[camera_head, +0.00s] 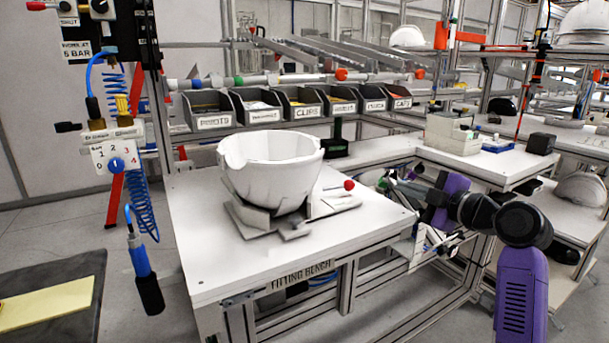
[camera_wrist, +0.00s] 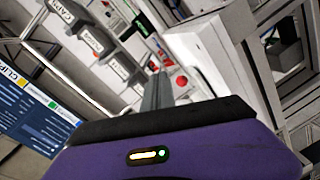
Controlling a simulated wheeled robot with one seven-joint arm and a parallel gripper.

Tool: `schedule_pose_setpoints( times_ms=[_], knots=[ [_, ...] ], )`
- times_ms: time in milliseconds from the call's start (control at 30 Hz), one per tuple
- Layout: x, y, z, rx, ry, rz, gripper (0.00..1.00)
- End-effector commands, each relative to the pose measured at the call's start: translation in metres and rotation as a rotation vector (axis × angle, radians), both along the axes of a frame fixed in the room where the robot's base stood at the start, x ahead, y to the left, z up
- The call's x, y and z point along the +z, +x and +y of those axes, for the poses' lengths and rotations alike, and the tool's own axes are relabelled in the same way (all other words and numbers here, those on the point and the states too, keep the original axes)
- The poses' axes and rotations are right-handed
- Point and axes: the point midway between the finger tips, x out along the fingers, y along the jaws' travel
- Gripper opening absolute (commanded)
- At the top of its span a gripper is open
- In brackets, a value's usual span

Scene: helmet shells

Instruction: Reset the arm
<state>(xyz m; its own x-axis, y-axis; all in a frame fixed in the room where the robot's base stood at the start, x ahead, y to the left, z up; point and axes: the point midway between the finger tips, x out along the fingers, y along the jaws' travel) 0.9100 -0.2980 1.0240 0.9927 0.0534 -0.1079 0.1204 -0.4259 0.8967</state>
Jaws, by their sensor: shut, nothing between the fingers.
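My arm (camera_head: 522,285), purple and black, reaches in from the right in the head view, bent at the right side of the fitting bench (camera_head: 215,255). In the wrist view my gripper (camera_wrist: 160,78) shows as grey fingers together, with nothing between them. A white helmet shell (camera_head: 270,160) sits open side up on a grey fixture (camera_head: 250,218) on the bench. My gripper is apart from the shell, to its right.
A red-knobbed clamp (camera_head: 348,186) stands on the bench beside the shell. A row of labelled bins (camera_head: 255,107) lines the back. A side bench (camera_head: 490,165) with boxes is behind my arm. A hanging blue-and-black tool (camera_head: 145,277) is at the left. The bench front is clear.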

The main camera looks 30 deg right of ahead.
Motion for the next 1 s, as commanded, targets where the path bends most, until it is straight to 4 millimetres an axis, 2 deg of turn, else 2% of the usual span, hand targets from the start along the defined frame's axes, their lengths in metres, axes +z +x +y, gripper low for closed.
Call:
schedule_pose_setpoints(
  times_ms=[267,467,567,767,867,1000],
  knots=[
    [0.005,0.001,-0.004,-0.023,0.079,-0.018,0.00],
    [0.041,-0.005,-0.031,-0.156,0.263,-0.151,0.00],
    [0.042,-0.015,-0.040,-0.224,0.363,-0.217,0.00],
    [0.018,-0.038,-0.033,-0.316,0.552,-0.318,0.00],
    [-0.001,-0.052,-0.020,-0.346,0.637,-0.356,0.00],
    [-0.032,-0.078,0.008,-0.372,0.756,-0.398,0.00]
  ],
)
